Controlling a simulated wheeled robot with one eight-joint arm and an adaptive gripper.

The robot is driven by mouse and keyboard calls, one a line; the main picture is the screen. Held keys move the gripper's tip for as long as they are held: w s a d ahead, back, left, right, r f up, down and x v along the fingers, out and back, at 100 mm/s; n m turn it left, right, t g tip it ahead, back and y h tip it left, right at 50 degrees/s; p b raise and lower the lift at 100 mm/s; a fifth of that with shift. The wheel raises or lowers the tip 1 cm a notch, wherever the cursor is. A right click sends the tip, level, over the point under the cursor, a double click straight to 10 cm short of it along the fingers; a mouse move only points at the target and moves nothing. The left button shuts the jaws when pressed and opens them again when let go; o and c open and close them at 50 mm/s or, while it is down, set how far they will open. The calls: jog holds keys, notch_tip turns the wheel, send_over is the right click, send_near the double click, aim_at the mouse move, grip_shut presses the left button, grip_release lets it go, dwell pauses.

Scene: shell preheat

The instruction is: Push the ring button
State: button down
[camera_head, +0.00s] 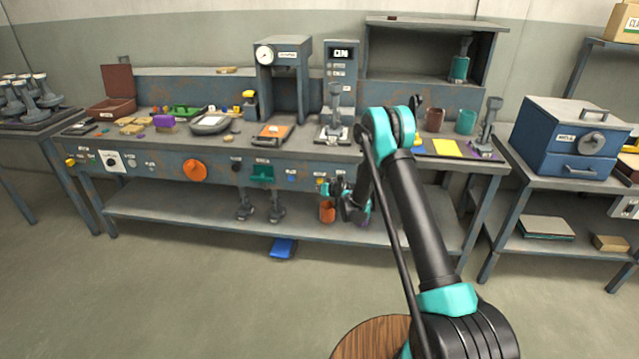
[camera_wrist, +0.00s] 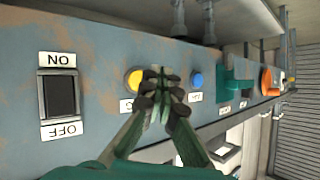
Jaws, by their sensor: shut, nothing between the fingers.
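The panel on the front of the bench (camera_head: 150,165) carries a yellow round button (camera_wrist: 133,80) and a blue round button (camera_wrist: 196,80), each with a white label. The labels are partly hidden or too small to read, so I cannot tell which is the ring button. My gripper (camera_wrist: 160,86) is shut and empty, its fingertips in front of the panel between the two buttons, overlapping the yellow button's edge. I cannot tell whether they touch it. In the head view my gripper (camera_head: 336,188) is small at the panel, and the blue button (camera_head: 291,179) shows to its left.
A black ON/OFF rocker switch (camera_wrist: 60,97) sits beside the yellow button. A teal holder (camera_wrist: 237,82) and orange knob (camera_wrist: 267,82) are on the blue button's other side. A lower shelf (camera_head: 170,208) holds an orange cup (camera_head: 327,212) below my gripper.

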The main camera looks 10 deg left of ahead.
jog(key=shift+w, duration=0.75)
jog(key=shift+w, duration=0.1)
dwell(0.9)
jog(key=shift+w, duration=0.3)
jog(key=shift+w, duration=0.45)
dwell(0.7)
jog(key=shift+s, duration=0.9)
jog(key=shift+s, duration=2.5)
